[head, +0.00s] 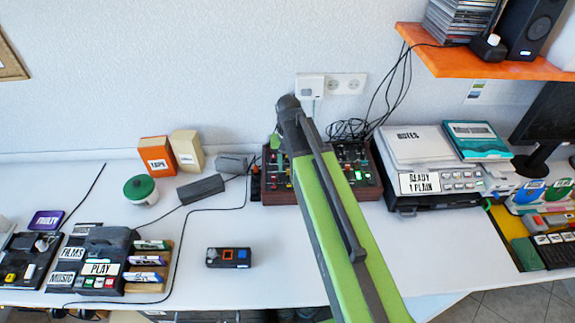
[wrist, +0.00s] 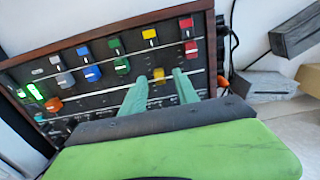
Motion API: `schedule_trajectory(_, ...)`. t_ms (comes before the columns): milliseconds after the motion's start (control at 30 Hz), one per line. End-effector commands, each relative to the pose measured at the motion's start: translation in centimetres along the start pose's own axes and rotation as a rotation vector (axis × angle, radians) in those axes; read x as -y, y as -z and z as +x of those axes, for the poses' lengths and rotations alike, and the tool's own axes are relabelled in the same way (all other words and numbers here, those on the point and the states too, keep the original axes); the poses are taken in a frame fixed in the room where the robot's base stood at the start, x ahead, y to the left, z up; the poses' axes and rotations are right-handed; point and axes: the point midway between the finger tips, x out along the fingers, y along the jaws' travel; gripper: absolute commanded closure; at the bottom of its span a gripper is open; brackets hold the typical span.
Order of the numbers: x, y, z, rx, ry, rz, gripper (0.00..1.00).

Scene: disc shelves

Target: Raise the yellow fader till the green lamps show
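The mixer with dark wooden sides (head: 372,190) stands against the wall, and my arm crosses in front of its middle. In the wrist view the mixer (wrist: 110,104) shows rows of coloured caps. A yellow cap (wrist: 158,75) sits between the fingertips of my gripper (wrist: 160,77), and gaps seem to show on both sides of it. Another yellow cap (wrist: 150,34) sits in the row above. Bright green lamps (wrist: 35,91) glow at the panel's left.
Red caps (wrist: 187,24) stand right of the yellow ones, and an orange cap (wrist: 53,104) lies left. A dark grey block (head: 200,188) and a green-lidded jar (head: 140,189) stand left of the mixer. Loose cables lie behind it.

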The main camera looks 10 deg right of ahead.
Motion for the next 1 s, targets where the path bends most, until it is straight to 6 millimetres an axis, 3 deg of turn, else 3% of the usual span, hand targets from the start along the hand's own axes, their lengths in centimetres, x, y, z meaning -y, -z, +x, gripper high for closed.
schedule_trajectory(33,0.0,0.0,-1.5,0.000,0.000,0.000,0.64)
schedule_trajectory(633,0.0,0.1,-14.8,0.000,0.000,0.000,0.64)
schedule_trajectory(800,0.0,0.1,-16.4,0.000,0.000,0.000,0.64)
schedule_trajectory(1000,0.0,0.1,-16.2,0.000,0.000,0.000,0.64)
